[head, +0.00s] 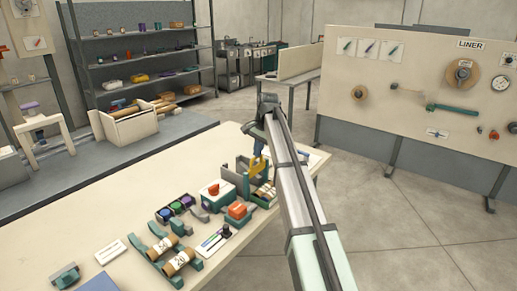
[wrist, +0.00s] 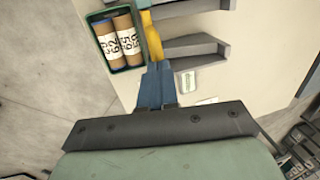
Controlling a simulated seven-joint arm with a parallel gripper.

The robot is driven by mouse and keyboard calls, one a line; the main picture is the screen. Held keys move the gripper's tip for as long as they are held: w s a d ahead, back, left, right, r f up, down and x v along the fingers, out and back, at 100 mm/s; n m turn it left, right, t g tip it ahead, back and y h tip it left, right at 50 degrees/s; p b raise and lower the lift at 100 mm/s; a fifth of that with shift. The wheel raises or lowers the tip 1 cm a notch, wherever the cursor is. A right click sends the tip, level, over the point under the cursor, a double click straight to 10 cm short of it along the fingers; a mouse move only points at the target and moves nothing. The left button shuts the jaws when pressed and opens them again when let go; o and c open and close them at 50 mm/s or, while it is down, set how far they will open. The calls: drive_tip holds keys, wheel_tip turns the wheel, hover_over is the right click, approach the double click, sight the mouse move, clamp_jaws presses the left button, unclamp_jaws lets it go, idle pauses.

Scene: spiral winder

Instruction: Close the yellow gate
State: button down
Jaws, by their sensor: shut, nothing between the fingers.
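The yellow gate (head: 256,164) shows in the head view as a small yellow piece at the grey-green fixture (head: 238,168) near the table's far right edge. In the wrist view the gate (wrist: 151,38) is a narrow yellow bar between a green tray of cardboard cores and grey brackets. My gripper (head: 259,151) is just above the gate in the head view. In the wrist view its blue fingers (wrist: 156,68) are together and empty, with their tips at the gate's lower end. I cannot tell whether they touch it. My arm hides part of the fixture.
The green tray (wrist: 130,68) holds two labelled cores beside the gate. Grey brackets (wrist: 195,50) stand on its other side. Orange-topped boxes (head: 214,189), labelled rolls (head: 178,262) and a tray of coloured spools (head: 175,209) crowd the table.

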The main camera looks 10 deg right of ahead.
sight(257, 167)
drive_tip(key=shift+s+f, duration=0.1)
drive_tip(key=shift+f, duration=2.8)
drive_tip(key=shift+s, duration=0.1)
wheel_tip(257, 167, up, 14)
drive_tip(key=s+d, duration=0.1)
drive_tip(key=d, duration=0.1)
drive_tip(key=s+d+f+n+g, duration=0.2)
drive_tip(key=s+f, duration=0.7)
drive_tip(key=f, duration=0.7)
drive_tip(key=s+d+f+n+g+h, duration=0.1)
drive_tip(key=s+f, duration=0.8)
drive_tip(key=f, duration=0.7)
drive_tip(key=s+d+f+n+g, duration=0.2)
drive_tip(key=s+f, duration=0.7)
drive_tip(key=f, duration=0.7)
drive_tip(key=s+f+n+g, duration=0.1)
drive_tip(key=s+f, duration=0.5)
drive_tip(key=s, duration=0.6)
drive_tip(key=s+a+f+n+g, duration=0.1)
drive_tip(key=s+f, duration=0.6)
drive_tip(key=s, duration=0.5)
drive_tip(key=s+f+n+g, duration=0.1)
drive_tip(key=s+f+n, duration=0.1)
drive_tip(key=s+f, duration=0.5)
drive_tip(key=s, duration=0.5)
drive_tip(key=shift+a+h, duration=0.4)
